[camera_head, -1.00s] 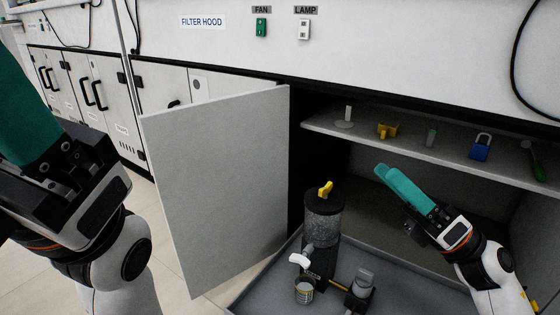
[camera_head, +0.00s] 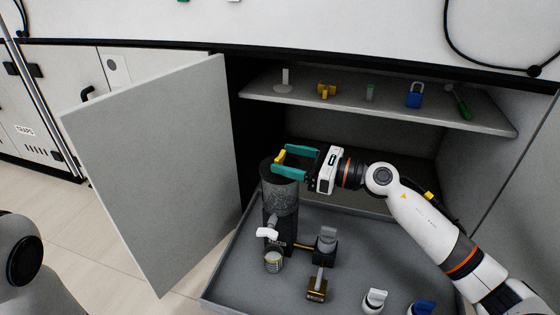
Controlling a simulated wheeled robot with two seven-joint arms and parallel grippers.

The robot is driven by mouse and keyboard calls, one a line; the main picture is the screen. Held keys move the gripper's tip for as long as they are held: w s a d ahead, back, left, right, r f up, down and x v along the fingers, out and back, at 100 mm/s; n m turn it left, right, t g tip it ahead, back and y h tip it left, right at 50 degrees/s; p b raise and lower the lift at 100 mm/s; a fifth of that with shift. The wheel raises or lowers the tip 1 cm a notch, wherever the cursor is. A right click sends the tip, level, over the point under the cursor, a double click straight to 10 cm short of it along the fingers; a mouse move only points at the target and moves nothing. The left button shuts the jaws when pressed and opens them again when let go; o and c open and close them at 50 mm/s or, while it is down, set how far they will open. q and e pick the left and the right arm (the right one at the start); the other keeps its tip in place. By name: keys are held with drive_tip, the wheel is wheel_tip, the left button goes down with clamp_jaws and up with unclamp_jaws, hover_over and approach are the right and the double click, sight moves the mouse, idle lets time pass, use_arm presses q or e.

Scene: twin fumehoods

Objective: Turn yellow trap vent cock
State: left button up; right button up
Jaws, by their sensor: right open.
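The yellow vent cock (camera_head: 280,157) sits on top of the dark, round trap (camera_head: 281,197) inside the open cabinet. My right gripper (camera_head: 280,160) reaches in from the right. Its two teal fingers are open, one on the far side of the yellow cock and one on the near side. The cock shows between the fingertips; I cannot tell whether either finger touches it. The near finger hides part of the trap's top. My left gripper is out of view; only a white part of my left arm shows at the left edge.
The trap stands in a grey tray (camera_head: 228,278) with a white-handled valve (camera_head: 267,233), a grey-topped fitting (camera_head: 326,240) and a brass piece (camera_head: 317,285). The shelf (camera_head: 440,119) above holds a yellow part, a blue padlock and other small items. The open door (camera_head: 160,180) stands left.

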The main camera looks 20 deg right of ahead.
drive_tip(key=shift+x, duration=1.3)
